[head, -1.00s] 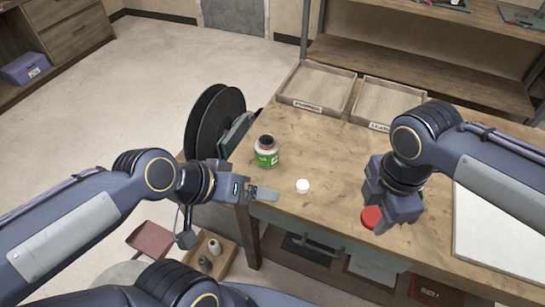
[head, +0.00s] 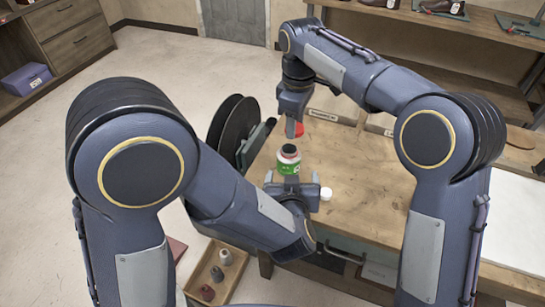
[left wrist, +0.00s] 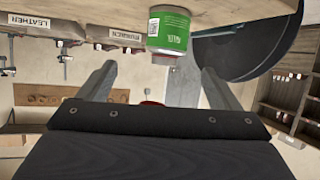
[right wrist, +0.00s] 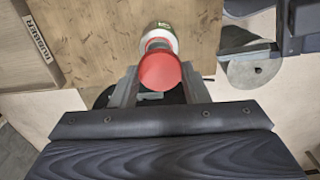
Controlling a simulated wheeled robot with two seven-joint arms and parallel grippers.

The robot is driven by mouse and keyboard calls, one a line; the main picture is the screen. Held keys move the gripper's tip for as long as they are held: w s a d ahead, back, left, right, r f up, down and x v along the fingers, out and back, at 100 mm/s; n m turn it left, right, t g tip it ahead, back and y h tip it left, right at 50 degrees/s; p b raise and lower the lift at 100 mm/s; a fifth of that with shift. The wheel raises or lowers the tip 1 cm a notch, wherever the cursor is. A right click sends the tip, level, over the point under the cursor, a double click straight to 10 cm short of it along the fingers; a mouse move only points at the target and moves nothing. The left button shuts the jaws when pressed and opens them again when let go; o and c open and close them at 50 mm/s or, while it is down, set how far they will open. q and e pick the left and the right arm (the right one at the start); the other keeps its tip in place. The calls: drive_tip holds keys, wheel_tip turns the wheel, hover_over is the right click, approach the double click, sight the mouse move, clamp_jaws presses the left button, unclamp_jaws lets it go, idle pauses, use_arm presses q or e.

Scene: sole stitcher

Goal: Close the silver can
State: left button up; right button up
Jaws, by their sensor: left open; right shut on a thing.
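The can (head: 288,166) has a green glue label and a dark open top. It stands upright on the workbench and also shows, inverted, in the left wrist view (left wrist: 168,32). My left gripper (head: 290,178) is open, low at the near side of the can, its fingers pointing toward it; I cannot tell whether they touch it. My right gripper (head: 294,132) points down above the can, shut on a red lid (right wrist: 160,71). The red lid also shows in the head view (head: 299,130), a little above the can's opening. In the right wrist view the can (right wrist: 160,33) is partly hidden behind the lid.
A small white cap (head: 326,193) lies on the workbench (head: 370,190) right of the can. Large dark discs (head: 232,130) stand at the left edge of the bench. Wooden trays at the back are partly hidden by my right arm. The bench's middle right is clear.

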sight(288, 152)
use_arm(q)
drive_tip(key=shift+a+f+y, duration=0.25)
drive_tip(key=shift+y, duration=0.25)
use_arm(e)
drive_tip(key=shift+w+a+r, duration=0.15)
drive_tip(key=shift+w+a, duration=0.2)
drive_tip(key=shift+a, duration=0.15)
use_arm(q)
drive_tip(key=shift+w, duration=0.15)
drive_tip(key=x, duration=1.1)
drive_tip(key=shift+w+f, duration=0.1)
drive_tip(key=shift+w, duration=0.35)
drive_tip(key=c, duration=1.4)
drive_tip(key=shift+c, duration=0.4)
use_arm(e)
drive_tip(key=shift+f, duration=2.5)
